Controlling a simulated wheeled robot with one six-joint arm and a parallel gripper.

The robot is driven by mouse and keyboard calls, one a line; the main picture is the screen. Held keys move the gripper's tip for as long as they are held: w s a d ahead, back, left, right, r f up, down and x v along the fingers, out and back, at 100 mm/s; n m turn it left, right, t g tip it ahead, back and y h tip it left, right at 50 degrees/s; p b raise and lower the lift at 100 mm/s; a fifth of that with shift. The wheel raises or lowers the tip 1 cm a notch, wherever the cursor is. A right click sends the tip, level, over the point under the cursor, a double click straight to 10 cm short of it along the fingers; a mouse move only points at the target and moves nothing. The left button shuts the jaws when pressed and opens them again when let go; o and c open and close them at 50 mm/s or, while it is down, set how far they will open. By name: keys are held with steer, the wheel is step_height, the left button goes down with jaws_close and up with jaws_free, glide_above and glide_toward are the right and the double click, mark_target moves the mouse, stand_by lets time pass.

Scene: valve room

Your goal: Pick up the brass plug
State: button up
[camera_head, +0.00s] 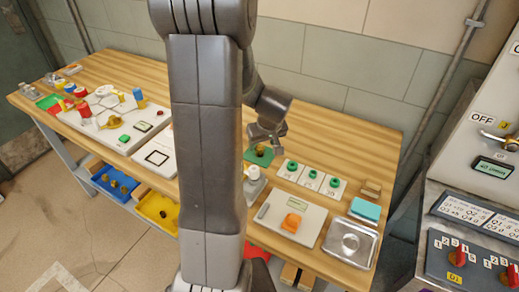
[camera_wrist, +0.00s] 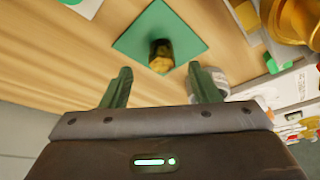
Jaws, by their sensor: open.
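The brass plug (camera_wrist: 161,56) is a small dark-gold piece on a green square mat (camera_wrist: 180,27) on the wooden bench. In the head view the plug (camera_head: 261,148) shows in part on the green mat (camera_head: 250,158), just below my gripper (camera_head: 268,140). In the wrist view my gripper (camera_wrist: 163,76) is open. Its two greenish fingers stand apart to either side of the plug's line, with the plug seen beyond the gap between their tips. I cannot tell the exact height between fingers and plug. Nothing is held.
White tiles with green rings (camera_head: 308,179), a grey device with an orange block (camera_head: 293,222) and a metal tray (camera_head: 350,242) lie to the right. A large brass-coloured object (camera_wrist: 296,20) is at the wrist view's upper right. A control panel (camera_head: 480,200) stands beyond the bench.

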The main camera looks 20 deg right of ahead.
mark_target(260, 148)
steer(key=shift+x, duration=1.8)
steer(key=shift+a, duration=0.15)
steer(key=c, duration=1.1)
